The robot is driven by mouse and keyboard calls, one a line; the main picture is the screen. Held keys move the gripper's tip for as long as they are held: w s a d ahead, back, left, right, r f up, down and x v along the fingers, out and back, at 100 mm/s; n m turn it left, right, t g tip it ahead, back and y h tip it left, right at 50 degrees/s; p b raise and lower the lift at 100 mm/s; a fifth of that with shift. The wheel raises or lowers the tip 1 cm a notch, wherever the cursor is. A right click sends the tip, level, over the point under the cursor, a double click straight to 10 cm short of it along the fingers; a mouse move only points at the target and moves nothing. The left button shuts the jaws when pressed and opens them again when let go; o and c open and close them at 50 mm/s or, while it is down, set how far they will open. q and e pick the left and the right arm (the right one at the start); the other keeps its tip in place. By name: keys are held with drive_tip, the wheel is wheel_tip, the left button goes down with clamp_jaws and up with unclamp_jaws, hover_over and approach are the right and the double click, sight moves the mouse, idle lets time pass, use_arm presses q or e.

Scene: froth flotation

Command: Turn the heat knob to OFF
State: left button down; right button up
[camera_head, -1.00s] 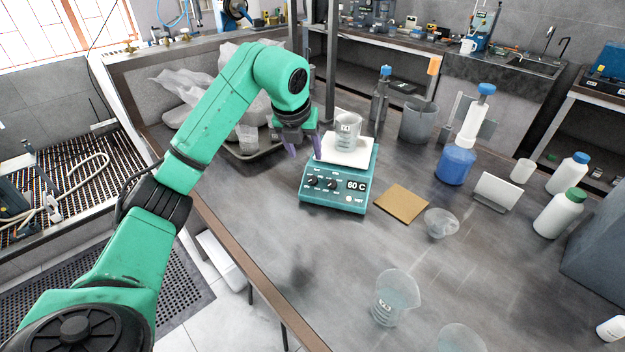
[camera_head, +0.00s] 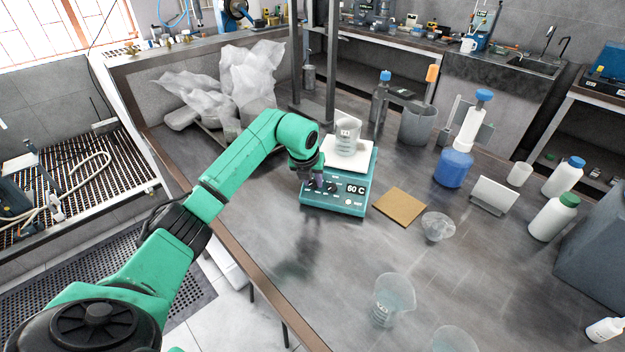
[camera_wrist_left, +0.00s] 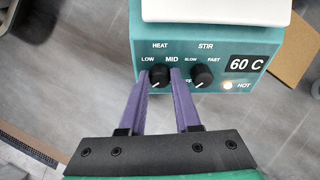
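The teal hotplate (camera_head: 345,205) stands on the bench with a display reading 60 C and a lit HOT lamp. In the left wrist view, the black heat knob (camera_wrist_left: 158,76) sits under the HEAT label, its white mark toward the lower left. LOW and MID labels show above it; the right finger covers part of its scale. My left gripper (camera_head: 315,181) is at the panel's left side. Its purple fingers (camera_wrist_left: 160,73) stand open on either side of the heat knob, close to it; contact cannot be told. My right gripper is not in view.
The stir knob (camera_wrist_left: 202,76) is just right of the fingers. A beaker (camera_head: 347,135) stands on the hotplate's white top (camera_head: 347,153). A brown square pad (camera_head: 400,206) and a small glass dish (camera_head: 437,227) lie to the right.

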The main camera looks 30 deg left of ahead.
use_arm(q)
drive_tip(key=shift+a+f+n+b, duration=0.1)
drive_tip(key=shift+n+b, duration=0.3)
drive_tip(key=shift+n, duration=0.2)
drive_tip(key=c, duration=0.6)
unclamp_jaws()
drive_tip(key=shift+s+r, duration=0.2)
drive_tip(key=shift+r, duration=0.4)
drive_tip(key=b+v, duration=0.3)
drive_tip(key=v, duration=1)
drive_tip(key=shift+s+r, duration=0.15)
drive_tip(key=shift+r, duration=0.1)
drive_tip(key=shift+a, duration=0.1)
